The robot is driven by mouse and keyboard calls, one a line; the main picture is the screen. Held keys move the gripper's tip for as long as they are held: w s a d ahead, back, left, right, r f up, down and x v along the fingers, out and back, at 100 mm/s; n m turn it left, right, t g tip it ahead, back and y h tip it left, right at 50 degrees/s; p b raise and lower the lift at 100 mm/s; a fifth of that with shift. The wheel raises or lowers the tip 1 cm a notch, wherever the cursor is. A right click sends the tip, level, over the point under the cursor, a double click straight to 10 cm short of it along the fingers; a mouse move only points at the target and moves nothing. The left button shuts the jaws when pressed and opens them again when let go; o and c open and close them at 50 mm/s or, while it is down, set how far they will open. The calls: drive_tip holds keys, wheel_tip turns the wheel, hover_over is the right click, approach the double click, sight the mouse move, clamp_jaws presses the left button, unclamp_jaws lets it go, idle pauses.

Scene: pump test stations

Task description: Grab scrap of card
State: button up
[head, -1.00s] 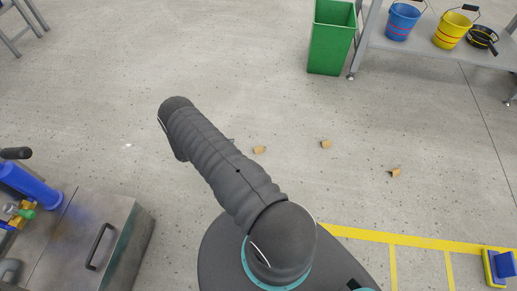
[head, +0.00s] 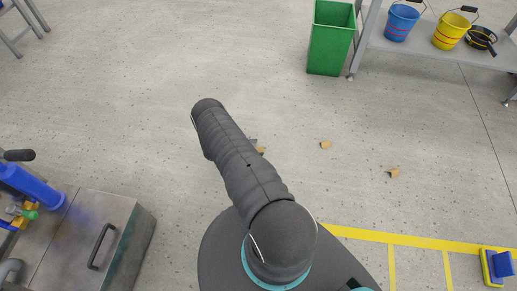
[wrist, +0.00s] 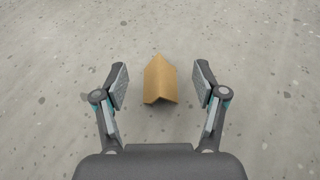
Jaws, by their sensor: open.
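In the wrist view, a folded brown scrap of card (wrist: 160,80) lies on the grey floor, straight ahead between the fingers of my gripper (wrist: 160,84). The gripper is open, with a gap on each side of the card, and no contact shows. In the head view, a scrap of card (head: 260,150) shows just right of my arm, which partly covers it. Two more scraps lie on the floor to the right, one in the middle (head: 326,145) and one farther right (head: 393,172). My gripper is hidden behind my arm in the head view.
A green bin (head: 331,40) stands at the back, beside a grey shelf (head: 430,47) with a blue bucket (head: 402,22) and a yellow bucket (head: 454,31). A metal cabinet (head: 125,240) stands at left. A yellow floor line (head: 420,241) runs at lower right. The floor between is mostly clear.

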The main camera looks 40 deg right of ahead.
drive_tip(key=shift+s+d+f, duration=0.1)
drive_tip(key=shift+d+f, duration=0.05)
drive_tip(key=shift+d, duration=0.2)
drive_tip(key=c, duration=0.8)
drive_tip(key=shift+c, duration=0.2)
